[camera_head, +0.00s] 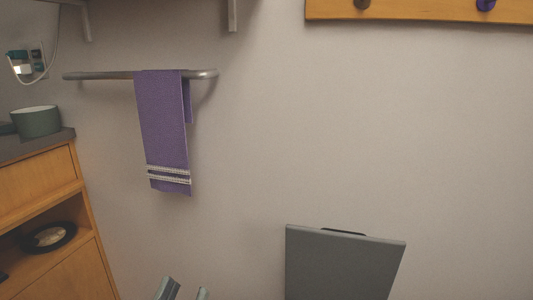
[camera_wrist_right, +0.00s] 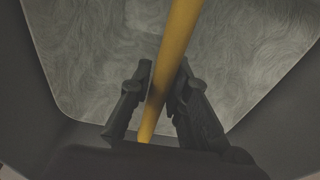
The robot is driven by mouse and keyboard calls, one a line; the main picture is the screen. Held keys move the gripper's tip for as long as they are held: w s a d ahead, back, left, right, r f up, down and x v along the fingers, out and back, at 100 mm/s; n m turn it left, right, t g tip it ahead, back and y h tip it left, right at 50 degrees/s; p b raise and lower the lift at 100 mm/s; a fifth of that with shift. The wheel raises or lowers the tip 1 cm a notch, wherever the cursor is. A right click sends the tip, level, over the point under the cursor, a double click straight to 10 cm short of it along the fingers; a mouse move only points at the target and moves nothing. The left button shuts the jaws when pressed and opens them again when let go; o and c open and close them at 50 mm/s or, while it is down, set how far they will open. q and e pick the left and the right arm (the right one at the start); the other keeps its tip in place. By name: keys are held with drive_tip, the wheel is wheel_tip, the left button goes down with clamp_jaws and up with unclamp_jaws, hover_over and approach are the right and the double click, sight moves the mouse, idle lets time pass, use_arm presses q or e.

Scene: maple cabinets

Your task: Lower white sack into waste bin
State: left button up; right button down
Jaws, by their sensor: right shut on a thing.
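In the right wrist view my right gripper (camera_wrist_right: 162,88) is shut on a yellow band (camera_wrist_right: 180,30), which looks like the tie of the white sack. Behind it is a pale grey, swirl-patterned surface (camera_wrist_right: 95,50); I cannot tell whether this is the sack's body. Dark walls (camera_wrist_right: 285,115) with rounded corners frame it, probably the waste bin. In the head view a grey upright panel (camera_head: 338,268), probably the bin's raised lid, stands near the wall. My right gripper is outside the head view.
A purple towel (camera_head: 162,125) hangs from a metal rail (camera_head: 100,76) on the wall. A wooden cabinet (camera_head: 45,200) at the left carries a green-grey bowl (camera_head: 37,121). A wooden peg board (camera_head: 420,12) is at the top right. The wall between towel and panel is bare.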

use_arm(q)
drive_tip(key=shift+s+r+t+h+b, duration=0.15)
drive_tip(key=shift+s+r+t+b, duration=0.05)
drive_tip(key=shift+s+r+t, duration=0.4)
drive_tip(key=shift+s+r+t+h+b, duration=0.15)
drive_tip(key=shift+s+r+t, duration=0.2)
drive_tip(key=shift+r, duration=0.3)
use_arm(e)
drive_tip(key=shift+f, duration=0.4)
idle(0.8)
use_arm(q)
drive_tip(key=shift+s+a+r+t+h+b, duration=0.15)
drive_tip(key=shift+s+r+t+h+b, duration=0.25)
drive_tip(key=shift+s+r+t, duration=0.55)
use_arm(e)
drive_tip(key=shift+f, duration=0.35)
idle(0.6)
